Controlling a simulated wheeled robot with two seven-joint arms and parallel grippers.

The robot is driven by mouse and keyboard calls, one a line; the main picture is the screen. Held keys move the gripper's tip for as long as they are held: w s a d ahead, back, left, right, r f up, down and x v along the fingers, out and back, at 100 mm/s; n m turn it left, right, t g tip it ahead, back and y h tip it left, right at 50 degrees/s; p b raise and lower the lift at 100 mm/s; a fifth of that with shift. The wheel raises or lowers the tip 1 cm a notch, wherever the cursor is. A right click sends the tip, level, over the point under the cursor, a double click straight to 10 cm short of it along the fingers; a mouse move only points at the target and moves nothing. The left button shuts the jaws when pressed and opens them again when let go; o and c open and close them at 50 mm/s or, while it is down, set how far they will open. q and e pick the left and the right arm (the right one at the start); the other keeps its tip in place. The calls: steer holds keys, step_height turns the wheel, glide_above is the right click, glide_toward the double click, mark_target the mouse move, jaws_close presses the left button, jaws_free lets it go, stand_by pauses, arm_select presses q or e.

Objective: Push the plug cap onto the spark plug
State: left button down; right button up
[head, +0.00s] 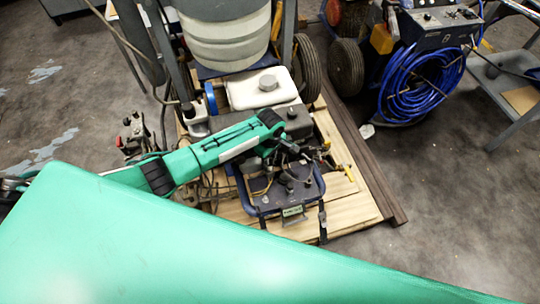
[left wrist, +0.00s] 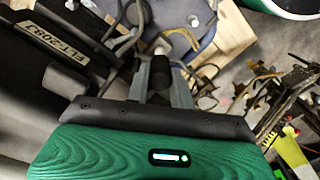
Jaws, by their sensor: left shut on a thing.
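My left arm reaches in from the left over the engine. Its gripper (head: 274,158) is small and partly hidden there among dark parts. In the left wrist view the two grey fingers of the left gripper (left wrist: 161,80) are shut on the black plug cap (left wrist: 160,72). A small pale piece that looks like the spark plug (left wrist: 162,47) shows just beyond the cap's far end, roughly in line with it. I cannot tell whether cap and plug touch. In the head view I cannot make out either one. My right gripper is not in view.
The striper has a white tank (head: 262,90) and a dark blue front frame (head: 290,208), standing on a wooden pallet (head: 345,212). A dark part with a printed label (left wrist: 85,45) is close left of the gripper. Blue coiled hose (head: 420,85) hangs at right.

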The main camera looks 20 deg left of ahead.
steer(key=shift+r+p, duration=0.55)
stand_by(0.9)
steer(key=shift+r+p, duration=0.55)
steer(key=shift+p, duration=0.05)
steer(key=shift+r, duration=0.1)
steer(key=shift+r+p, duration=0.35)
steer(key=shift+p, duration=0.1)
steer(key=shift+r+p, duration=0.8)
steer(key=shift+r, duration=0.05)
stand_by(2.5)
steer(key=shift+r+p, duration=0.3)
steer(key=shift+p, duration=0.05)
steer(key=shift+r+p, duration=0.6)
stand_by(1.1)
